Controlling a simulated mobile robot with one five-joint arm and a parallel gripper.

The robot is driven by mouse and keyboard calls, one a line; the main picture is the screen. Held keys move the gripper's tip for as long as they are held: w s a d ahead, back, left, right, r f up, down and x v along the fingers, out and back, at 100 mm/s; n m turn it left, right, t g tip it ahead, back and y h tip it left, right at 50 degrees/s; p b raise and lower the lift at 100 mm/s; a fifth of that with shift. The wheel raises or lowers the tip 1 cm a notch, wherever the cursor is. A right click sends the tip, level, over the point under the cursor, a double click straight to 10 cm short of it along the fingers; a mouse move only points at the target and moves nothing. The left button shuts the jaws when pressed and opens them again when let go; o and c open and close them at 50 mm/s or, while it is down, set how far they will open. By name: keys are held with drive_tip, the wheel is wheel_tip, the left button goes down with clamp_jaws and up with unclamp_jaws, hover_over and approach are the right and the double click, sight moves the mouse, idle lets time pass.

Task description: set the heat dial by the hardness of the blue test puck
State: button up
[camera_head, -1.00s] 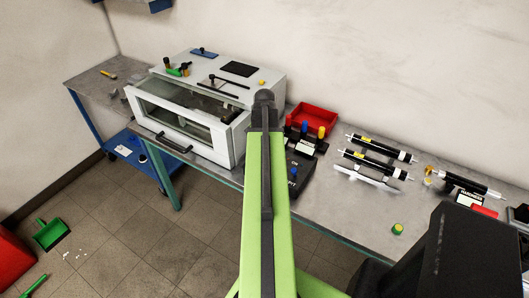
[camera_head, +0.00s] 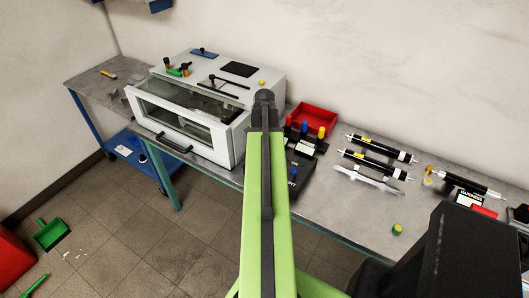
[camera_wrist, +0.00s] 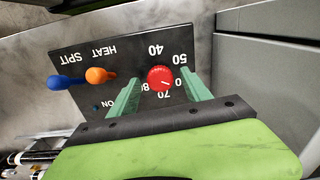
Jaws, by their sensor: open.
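Numbers including 40, 50 and 70 ring the dial. My gripper (camera_wrist: 162,80) is open, with one green finger on each side of the dial. I cannot tell whether the fingers touch it. An orange-knobbed lever (camera_wrist: 100,75) and a blue-knobbed lever (camera_wrist: 66,82) are left of the dial. In the head view my arm hides the gripper and part of the panel (camera_head: 303,172). I cannot make out the blue test puck for certain.
A white glass-fronted oven (camera_head: 190,120) stands left of my arm. Red-, blue- and yellow-topped pieces (camera_head: 304,128) stand by a red bin (camera_head: 314,117). Black tubes (camera_head: 380,142) and a green-yellow puck (camera_head: 397,229) lie on the bench's right. The bench's front middle is mostly clear.

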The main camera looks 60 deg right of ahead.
wheel_tip(320, 180, up, 17)
drive_tip(key=p, duration=1.7)
drive_tip(key=shift+r, duration=0.15)
